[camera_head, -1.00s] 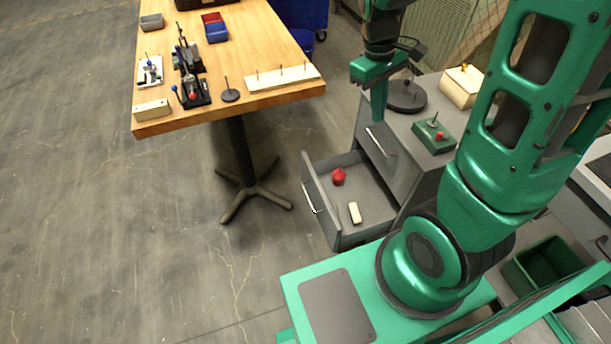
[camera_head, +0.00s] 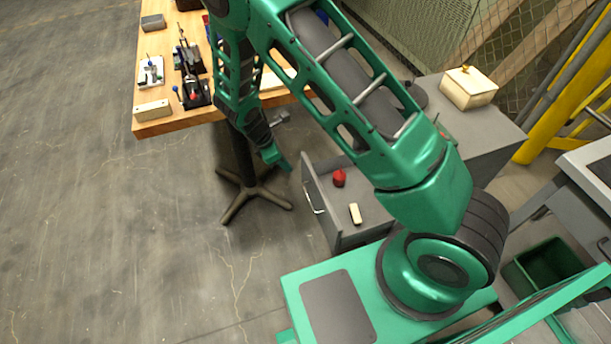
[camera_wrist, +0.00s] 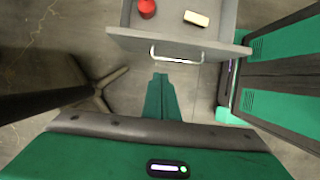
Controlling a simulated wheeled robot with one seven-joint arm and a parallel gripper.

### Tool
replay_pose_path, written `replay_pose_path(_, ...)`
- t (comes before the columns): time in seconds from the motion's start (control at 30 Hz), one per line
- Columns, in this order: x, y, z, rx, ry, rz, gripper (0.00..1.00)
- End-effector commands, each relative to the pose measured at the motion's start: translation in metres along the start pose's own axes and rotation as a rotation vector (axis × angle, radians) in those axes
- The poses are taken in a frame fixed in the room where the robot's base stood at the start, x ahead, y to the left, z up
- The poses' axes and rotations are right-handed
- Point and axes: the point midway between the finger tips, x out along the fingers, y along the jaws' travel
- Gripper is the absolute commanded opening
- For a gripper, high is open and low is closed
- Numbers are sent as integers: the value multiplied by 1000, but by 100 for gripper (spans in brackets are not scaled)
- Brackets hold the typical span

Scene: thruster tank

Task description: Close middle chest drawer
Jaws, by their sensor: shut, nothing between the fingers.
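The open drawer (camera_head: 345,240) of the grey chest (camera_head: 492,130) sticks out to the left, with a light metal handle (camera_head: 315,200) on its front. A red object (camera_head: 339,178) and a cream block (camera_head: 355,214) lie inside it. My gripper (camera_head: 285,166) is shut and empty, just left of the drawer front in the head view. In the wrist view my gripper (camera_wrist: 161,78) points toward the drawer front (camera_wrist: 190,45), near the handle (camera_wrist: 176,56), with a small gap seeming to lie between them. My arm hides much of the chest, including its other drawer.
A wooden table (camera_head: 160,126) with tools stands at the left; its dark pedestal (camera_head: 240,170) is close to my gripper. A cream box (camera_head: 468,88) sits on the chest top. A yellow frame (camera_head: 565,80) is at the right. Open floor lies at the left front.

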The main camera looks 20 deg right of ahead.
Motion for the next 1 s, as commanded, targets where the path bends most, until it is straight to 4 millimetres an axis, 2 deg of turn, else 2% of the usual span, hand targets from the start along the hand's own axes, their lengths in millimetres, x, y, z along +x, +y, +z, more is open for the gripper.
replay_pose_path(0.27,27,-1,-4,-17,-4,0,0)
replay_pose_path(0.7,107,-1,-2,-15,-4,0,0)
replay_pose_path(0.8,110,0,14,-12,-3,1,0)
replay_pose_path(1.0,116,0,30,-15,-2,1,0)
